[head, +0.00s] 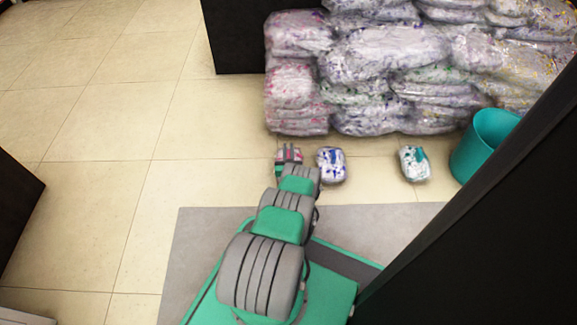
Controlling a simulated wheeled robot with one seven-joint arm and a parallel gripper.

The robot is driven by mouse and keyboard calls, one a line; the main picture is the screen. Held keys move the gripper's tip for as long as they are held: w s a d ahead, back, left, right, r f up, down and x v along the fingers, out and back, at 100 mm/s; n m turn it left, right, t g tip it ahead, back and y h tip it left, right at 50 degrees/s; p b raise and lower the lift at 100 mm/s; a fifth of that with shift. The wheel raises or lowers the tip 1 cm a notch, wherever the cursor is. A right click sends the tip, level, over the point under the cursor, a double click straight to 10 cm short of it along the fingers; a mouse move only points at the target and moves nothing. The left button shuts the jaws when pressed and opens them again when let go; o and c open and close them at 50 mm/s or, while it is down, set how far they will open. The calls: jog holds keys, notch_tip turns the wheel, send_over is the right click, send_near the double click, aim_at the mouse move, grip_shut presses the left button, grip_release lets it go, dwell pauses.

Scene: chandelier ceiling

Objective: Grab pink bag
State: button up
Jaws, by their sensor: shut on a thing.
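A small bag with pink marks (291,153) is at the far end of my arm, on the floor side of the large bag pile. My gripper (287,161) is at this bag and shut on it. My wrist and the gripper hide part of the bag, and I cannot tell whether it touches the floor. A small white bag with blue-purple marks (331,167) lies on the floor just right of my gripper. Another small bag with teal and blue marks (414,165) lies farther right.
A large pile of plastic-wrapped bags (385,60) stands behind. A teal bin (484,146) is at the right. Black panels stand at the back (240,38), left edge (15,210) and right (500,230). The tiled floor at left is clear.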

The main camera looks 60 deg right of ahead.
grip_shut()
dwell(0.8)
